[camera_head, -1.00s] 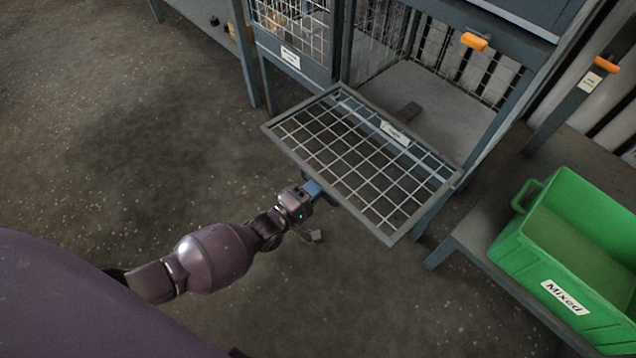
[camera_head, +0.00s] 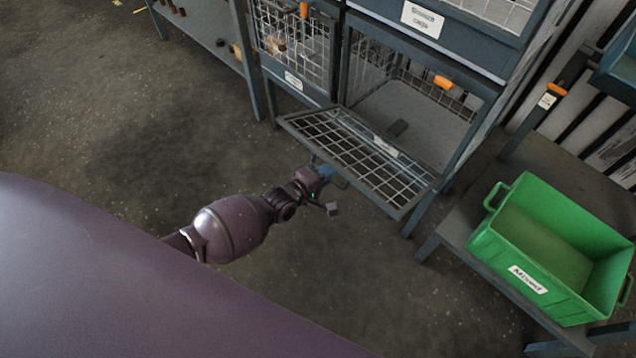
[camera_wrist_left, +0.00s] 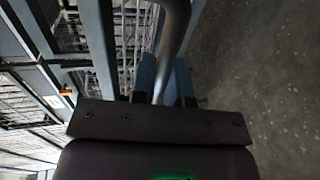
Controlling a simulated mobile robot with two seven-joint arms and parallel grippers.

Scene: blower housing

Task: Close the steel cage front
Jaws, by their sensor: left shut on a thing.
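The steel cage front (camera_head: 350,148) is a wire-mesh panel in a grey frame, folded down and out from an open cage (camera_head: 412,118). It is tilted, its outer edge towards me. My left gripper (camera_head: 328,172) is at the outer edge of the front. In the left wrist view the gripper (camera_wrist_left: 163,85) is shut on a grey bar handle (camera_wrist_left: 174,40), with a blue finger on each side of it. The right gripper is not in view.
Another mesh cage (camera_head: 293,45) is to the left. A green bin (camera_head: 550,240) marked Mixed stands on a low grey shelf at right. The floor (camera_head: 150,130) at left is clear.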

